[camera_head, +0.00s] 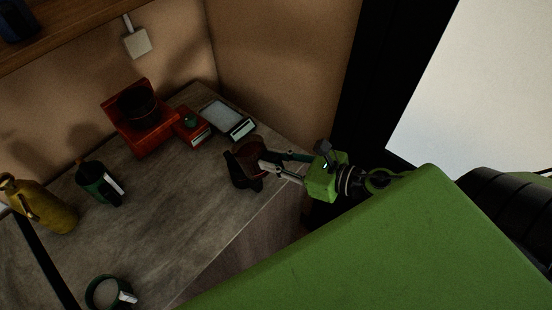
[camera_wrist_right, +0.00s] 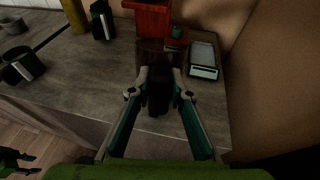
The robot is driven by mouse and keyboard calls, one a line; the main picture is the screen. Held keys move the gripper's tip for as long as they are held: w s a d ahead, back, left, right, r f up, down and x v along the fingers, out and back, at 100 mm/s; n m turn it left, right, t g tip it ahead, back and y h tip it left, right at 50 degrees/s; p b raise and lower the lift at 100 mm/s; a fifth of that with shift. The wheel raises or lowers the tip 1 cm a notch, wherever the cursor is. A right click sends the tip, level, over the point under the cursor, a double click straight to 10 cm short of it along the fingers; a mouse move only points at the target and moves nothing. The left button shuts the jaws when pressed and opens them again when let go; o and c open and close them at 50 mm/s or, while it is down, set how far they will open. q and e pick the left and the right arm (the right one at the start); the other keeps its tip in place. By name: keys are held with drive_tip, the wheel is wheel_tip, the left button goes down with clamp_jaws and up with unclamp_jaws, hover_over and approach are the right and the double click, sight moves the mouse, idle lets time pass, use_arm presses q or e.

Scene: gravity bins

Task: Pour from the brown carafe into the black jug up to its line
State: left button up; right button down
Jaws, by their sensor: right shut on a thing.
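The brown carafe (camera_head: 250,153) is dark and see-through, above the counter's right edge. My right gripper (camera_head: 264,163) reaches it from the right and is shut on it. In the right wrist view, a black part (camera_wrist_right: 158,92) sits between the fingertips, with the brown glass (camera_wrist_right: 152,56) behind it. A black shape (camera_head: 239,179) shows just below and left of the carafe in the head view. I cannot tell whether it is the black jug or part of the carafe. Any fill line is too dark to see. A dark two-pronged shape (camera_wrist_right: 16,160), possibly my left gripper, shows low at left.
A red machine with a dark bowl (camera_head: 137,106), a small red box (camera_head: 192,128) and a grey scale (camera_head: 226,117) stand behind. A dark green labelled mug (camera_head: 97,184), a yellow bottle (camera_head: 48,207) and a green-rimmed mug (camera_head: 104,292) are at left. The counter's middle is clear.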

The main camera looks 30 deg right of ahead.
drive_tip(key=shift+d+r+g+h, duration=0.2)
drive_tip(key=shift+d+g+h, duration=0.1)
drive_tip(key=shift+g, duration=0.1)
drive_tip(key=shift+w+a+r, duration=0.1)
drive_tip(key=shift+w+r, duration=0.05)
drive_tip(key=shift+r, duration=0.05)
drive_tip(key=shift+r+g, duration=0.15)
drive_tip(key=shift+g, duration=0.15)
drive_tip(key=shift+w+r+g+h+p, duration=0.3)
drive_tip(key=shift+r+g+h, duration=0.1)
drive_tip(key=shift+g+h, duration=0.35)
drive_tip(key=shift+a+r+g, duration=0.1)
drive_tip(key=shift+a+g, duration=0.05)
drive_tip(key=shift+g, duration=0.1)
drive_tip(key=shift+w+r+g+h, duration=0.15)
drive_tip(key=shift+r+g+h, duration=0.1)
drive_tip(key=shift+g, duration=0.15)
drive_tip(key=shift+f, duration=0.1)
